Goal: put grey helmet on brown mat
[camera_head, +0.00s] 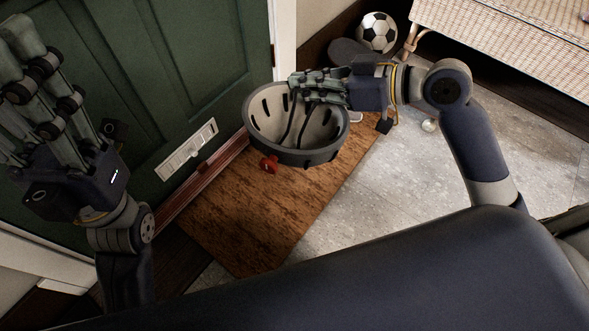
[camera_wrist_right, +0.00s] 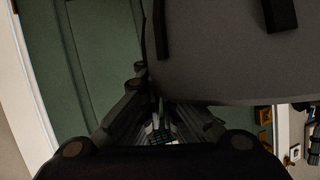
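The grey helmet (camera_head: 318,155) is in the head view, with its pale inside turned up and its dark rim showing. My right gripper (camera_head: 300,88) is at its far rim, its fingers closed on the shell. In the right wrist view the helmet (camera_wrist_right: 230,70) fills the upper right, close against the fingers (camera_wrist_right: 160,120). The helmet appears held above the brown mat (camera_head: 255,215) and covers part of it. The mat lies on the floor along the green door. My left gripper (camera_head: 25,100) is raised at the left, empty, with its fingers apart.
A green door (camera_head: 140,90) with a letter slot (camera_head: 187,150) stands behind the mat. A small red thing (camera_head: 269,163) shows below the helmet. A football (camera_head: 377,32) and a wicker bench (camera_head: 505,45) are at the back right. Tiled floor (camera_head: 350,215) is clear right of the mat.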

